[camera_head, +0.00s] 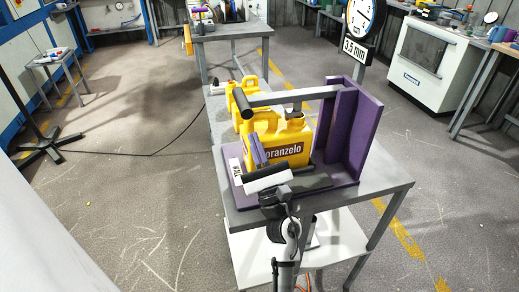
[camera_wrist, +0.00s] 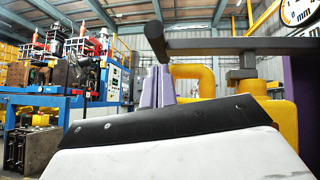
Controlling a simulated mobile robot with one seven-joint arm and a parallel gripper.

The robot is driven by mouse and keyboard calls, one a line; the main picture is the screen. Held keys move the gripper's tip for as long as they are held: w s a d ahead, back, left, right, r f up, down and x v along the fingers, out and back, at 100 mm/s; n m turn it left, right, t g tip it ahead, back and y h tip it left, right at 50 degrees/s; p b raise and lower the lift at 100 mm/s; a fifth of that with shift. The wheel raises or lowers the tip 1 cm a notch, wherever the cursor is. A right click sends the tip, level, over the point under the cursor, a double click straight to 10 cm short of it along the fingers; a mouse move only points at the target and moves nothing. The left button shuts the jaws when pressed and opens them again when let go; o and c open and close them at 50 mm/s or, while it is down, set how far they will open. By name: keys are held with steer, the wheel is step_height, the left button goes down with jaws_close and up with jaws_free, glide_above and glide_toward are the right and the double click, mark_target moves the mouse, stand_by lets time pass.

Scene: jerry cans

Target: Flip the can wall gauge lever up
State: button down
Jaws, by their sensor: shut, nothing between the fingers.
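The gauge lever is a grey bar (camera_head: 290,98) with a black handle (camera_head: 241,102) on its left end. It lies about level above the yellow jerry can (camera_head: 290,137), beside the purple upright fixture (camera_head: 350,125). A post from the bar reaches down to the can's top. My gripper (camera_head: 254,143) has its lilac fingers shut and empty in front of the can, below the handle. In the wrist view the fingertips (camera_wrist: 157,73) are under the black handle (camera_wrist: 154,36), apparently apart from it. The lever's pivot end is not clear.
The can and fixture stand on a purple base (camera_head: 338,183) on a grey table (camera_head: 387,180). A dial gauge (camera_head: 364,17) reading "3.5 mm" on its plate (camera_head: 354,50) stands behind right. More yellow cans (camera_head: 246,88) stand behind.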

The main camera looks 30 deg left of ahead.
mark_target(249, 125)
steer(key=shift+p+x, duration=0.7)
steer(key=shift+x, duration=1.65)
